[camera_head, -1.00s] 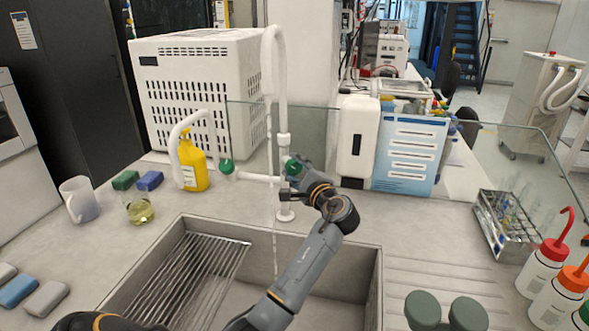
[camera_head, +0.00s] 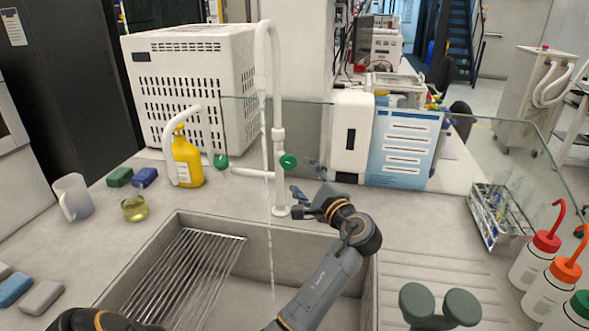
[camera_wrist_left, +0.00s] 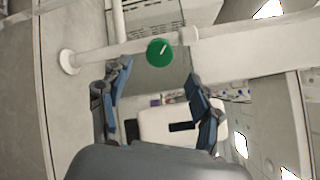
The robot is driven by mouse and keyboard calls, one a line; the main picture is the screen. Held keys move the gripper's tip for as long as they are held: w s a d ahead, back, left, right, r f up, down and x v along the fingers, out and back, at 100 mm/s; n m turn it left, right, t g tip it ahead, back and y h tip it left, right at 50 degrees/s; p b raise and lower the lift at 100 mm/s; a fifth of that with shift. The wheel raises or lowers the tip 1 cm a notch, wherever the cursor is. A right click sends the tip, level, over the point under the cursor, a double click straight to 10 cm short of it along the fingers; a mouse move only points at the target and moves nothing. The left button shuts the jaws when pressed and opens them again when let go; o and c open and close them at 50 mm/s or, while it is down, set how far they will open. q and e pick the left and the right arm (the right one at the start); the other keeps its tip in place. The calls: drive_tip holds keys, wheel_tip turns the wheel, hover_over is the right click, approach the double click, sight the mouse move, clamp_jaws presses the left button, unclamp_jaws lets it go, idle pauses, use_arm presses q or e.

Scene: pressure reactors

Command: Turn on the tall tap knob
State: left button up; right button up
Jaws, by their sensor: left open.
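The tall white tap (camera_head: 278,95) stands behind the sink, with a round green knob (camera_head: 288,160) on its stem. A thin stream of water (camera_head: 270,240) falls from its spout into the sink. My left gripper (camera_head: 307,182) is open and empty, just below and right of the knob, apart from it. In the left wrist view the green knob (camera_wrist_left: 160,52) shows beyond the open fingers (camera_wrist_left: 155,85), roughly centred between them, with a pale mark on its face. My right gripper is not in view.
A shorter tap with another green knob (camera_head: 221,161) stands left, near a yellow bottle (camera_head: 187,160). A glass screen and a white dispenser (camera_head: 351,135) stand behind my gripper. The sink (camera_head: 180,225) has a metal rack. Wash bottles (camera_head: 535,258) and a tube rack (camera_head: 500,215) stand right.

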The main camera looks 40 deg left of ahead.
use_arm(q)
drive_tip(key=v, duration=0.3)
drive_tip(key=shift+s+d, duration=0.1)
drive_tip(key=shift+d, duration=0.15)
idle(0.4)
